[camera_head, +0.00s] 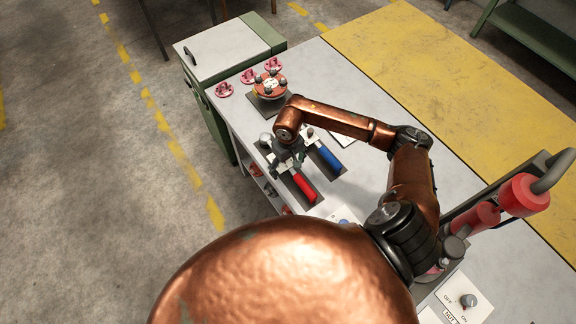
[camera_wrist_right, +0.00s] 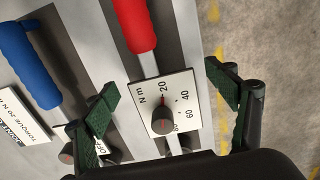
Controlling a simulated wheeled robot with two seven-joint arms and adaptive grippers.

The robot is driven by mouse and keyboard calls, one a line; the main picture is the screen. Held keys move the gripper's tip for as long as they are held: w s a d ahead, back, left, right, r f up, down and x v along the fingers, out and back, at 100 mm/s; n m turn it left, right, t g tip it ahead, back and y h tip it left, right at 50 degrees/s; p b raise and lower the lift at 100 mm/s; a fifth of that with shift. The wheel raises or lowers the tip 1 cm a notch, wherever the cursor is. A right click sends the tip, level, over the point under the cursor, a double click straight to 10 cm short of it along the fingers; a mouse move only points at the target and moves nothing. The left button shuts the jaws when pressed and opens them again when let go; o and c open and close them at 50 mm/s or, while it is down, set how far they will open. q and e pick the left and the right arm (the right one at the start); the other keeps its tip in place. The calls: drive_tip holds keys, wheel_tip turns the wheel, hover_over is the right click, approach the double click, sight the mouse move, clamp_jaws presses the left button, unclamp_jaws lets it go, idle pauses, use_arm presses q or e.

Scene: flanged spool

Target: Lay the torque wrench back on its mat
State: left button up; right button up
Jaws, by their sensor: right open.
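A red-handled wrench (camera_head: 305,187) and a blue-handled wrench (camera_head: 329,160) lie side by side on the bench, each over a dark mat strip. In the right wrist view the red handle (camera_wrist_right: 136,25) runs in from the top, in line with a dial plate (camera_wrist_right: 170,112) marked N m. The blue handle (camera_wrist_right: 28,65) is at left. My right gripper (camera_head: 289,155) is over the head end of the red-handled wrench. Its green-padded fingers (camera_wrist_right: 161,80) are apart, one on each side of the dial plate, with nothing gripped. The wrench's far end is hidden by the gripper.
A red flanged part (camera_head: 270,84) with studs stands on a dark mat, with several small red pieces (camera_head: 224,90) near it. A torque card (camera_wrist_right: 18,120) lies by the blue wrench. A switch plate (camera_head: 465,300) and red cylinders (camera_head: 520,195) are at right.

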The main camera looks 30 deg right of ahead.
sight(288, 168)
wheel_tip(288, 168, up, 12)
idle(0.6)
